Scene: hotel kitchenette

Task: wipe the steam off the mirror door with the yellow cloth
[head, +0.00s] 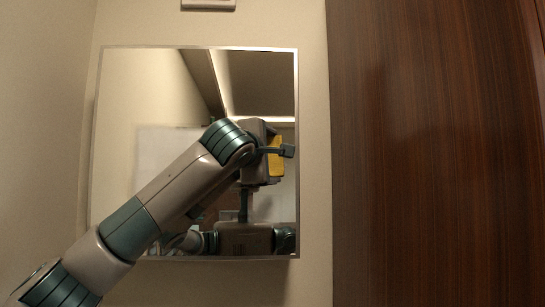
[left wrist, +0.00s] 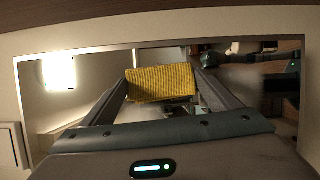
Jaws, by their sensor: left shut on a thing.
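The mirror door (head: 120,100) hangs on the wall in a thin pale frame. A pale, hazy, straight-edged patch (head: 160,150) shows on its left half, partly behind my left arm; it looks like steam, though I cannot be sure it is not a reflection. My left gripper (head: 283,153) is in front of the mirror's right side, shut on the yellow cloth (head: 275,163). The striped cloth (left wrist: 162,83) shows between the fingers in the left wrist view, with the mirror beyond it. I cannot tell whether it touches the glass. My right gripper is not directly in view.
A dark wood panel (head: 430,150) stands close to the right of the mirror. Plain wall (head: 50,120) lies to the left. A small fixture (head: 208,4) is on the wall above. The mirror reflects the room and parts of me.

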